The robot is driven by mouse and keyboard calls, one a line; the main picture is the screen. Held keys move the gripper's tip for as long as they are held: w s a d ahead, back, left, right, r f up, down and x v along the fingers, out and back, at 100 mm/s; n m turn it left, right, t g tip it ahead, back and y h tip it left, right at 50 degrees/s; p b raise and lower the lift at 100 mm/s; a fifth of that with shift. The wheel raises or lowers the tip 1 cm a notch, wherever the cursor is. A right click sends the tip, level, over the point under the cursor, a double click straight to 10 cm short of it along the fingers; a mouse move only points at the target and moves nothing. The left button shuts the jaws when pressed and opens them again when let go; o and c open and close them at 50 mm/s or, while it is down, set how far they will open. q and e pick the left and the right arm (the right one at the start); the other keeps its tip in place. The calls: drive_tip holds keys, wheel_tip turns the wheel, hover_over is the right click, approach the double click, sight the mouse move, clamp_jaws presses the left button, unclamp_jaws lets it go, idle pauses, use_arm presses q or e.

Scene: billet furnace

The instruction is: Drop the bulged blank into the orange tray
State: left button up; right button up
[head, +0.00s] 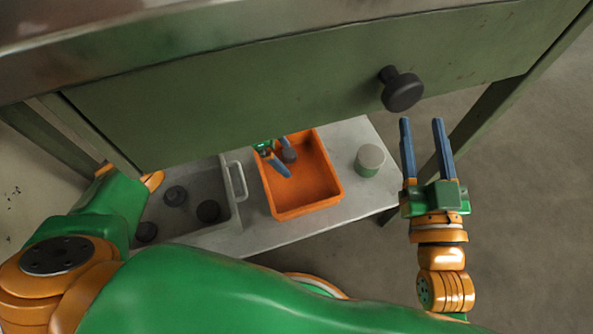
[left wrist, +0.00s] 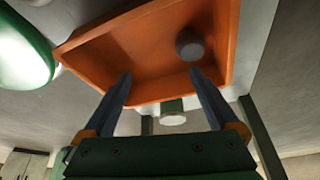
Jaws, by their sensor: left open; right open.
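The orange tray (head: 310,200) lies on a pale low shelf under the green bench; it also fills much of the left wrist view (left wrist: 110,60). A short grey cylindrical blank (head: 289,155) is in the tray, and it shows near the tray's wall in the left wrist view (left wrist: 190,45). I cannot make out a bulge on it. My left gripper (head: 286,160) is over the tray, its fingers apart (left wrist: 160,74) with nothing between them; the blank is beyond the fingertips. My right gripper (head: 421,120) is open and empty, raised at the right.
A grey bin (head: 234,222) with a handle holds several dark round pieces left of the tray. A pale-topped cylinder (head: 370,157) stands on the shelf right of it. The green drawer front (head: 250,100) with a dark knob (head: 402,91) overhangs the shelf.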

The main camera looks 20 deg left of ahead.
use_arm(q)
drive_tip(key=p+v, duration=0.2)
drive_tip(key=v, duration=0.3)
drive_tip(key=shift+r+p, duration=0.3)
use_arm(e)
drive_tip(key=s+d+f+g+h, duration=0.1)
drive_tip(key=s+f+g, duration=0.1)
drive_tip(key=f+g, duration=0.2)
drive_tip(key=s+d+f+g+h, duration=0.1)
drive_tip(key=s+f+g, duration=0.2)
drive_tip(key=f, duration=0.5)
drive_tip(key=s+d+f+m+g+h, duration=0.1)
drive_tip(key=s+d+f+g, duration=0.1)
drive_tip(key=f+g, duration=0.3)
drive_tip(key=shift+s+f, duration=0.65)
